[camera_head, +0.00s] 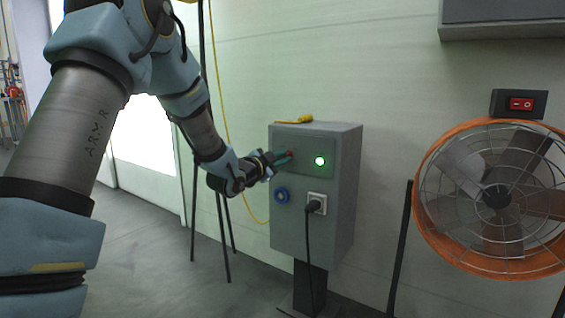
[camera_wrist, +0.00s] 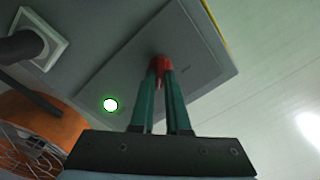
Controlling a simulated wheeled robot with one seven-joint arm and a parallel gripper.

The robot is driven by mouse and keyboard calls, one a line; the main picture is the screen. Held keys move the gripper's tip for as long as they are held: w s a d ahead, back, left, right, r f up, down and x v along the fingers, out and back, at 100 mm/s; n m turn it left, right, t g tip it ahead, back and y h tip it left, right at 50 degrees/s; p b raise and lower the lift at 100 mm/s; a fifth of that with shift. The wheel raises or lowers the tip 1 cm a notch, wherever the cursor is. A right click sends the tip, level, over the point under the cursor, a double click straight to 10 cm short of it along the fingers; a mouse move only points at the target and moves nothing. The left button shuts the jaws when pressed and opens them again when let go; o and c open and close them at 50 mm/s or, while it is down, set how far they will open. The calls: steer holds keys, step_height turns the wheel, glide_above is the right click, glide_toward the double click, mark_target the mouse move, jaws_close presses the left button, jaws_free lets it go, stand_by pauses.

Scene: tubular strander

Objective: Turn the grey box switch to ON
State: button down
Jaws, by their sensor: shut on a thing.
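The grey box (camera_head: 342,190) stands on a post before the wall, with a panel on the upper part of its front. My gripper (camera_head: 287,156) reaches the panel from the left. In the wrist view my gripper (camera_wrist: 161,72) has its two green fingers closed on the red switch (camera_wrist: 157,64), which sits on the panel (camera_wrist: 195,62). The fingers hide part of the switch, and its ON marking cannot be read. A round lamp (camera_head: 319,161) on the panel glows green; it also glows in the wrist view (camera_wrist: 110,105).
An orange fan (camera_head: 424,232) stands at the right under a red rocker switch (camera_head: 521,104). A yellow-handled object (camera_head: 304,119) lies on the box top.

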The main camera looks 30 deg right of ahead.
stand_by(0.4)
steer(key=c, duration=0.9)
jaws_free()
steer(key=p+v, duration=0.2)
steer(key=v, duration=0.8)
steer(key=shift+s+a, duration=0.15)
steer(key=shift+a, duration=0.25)
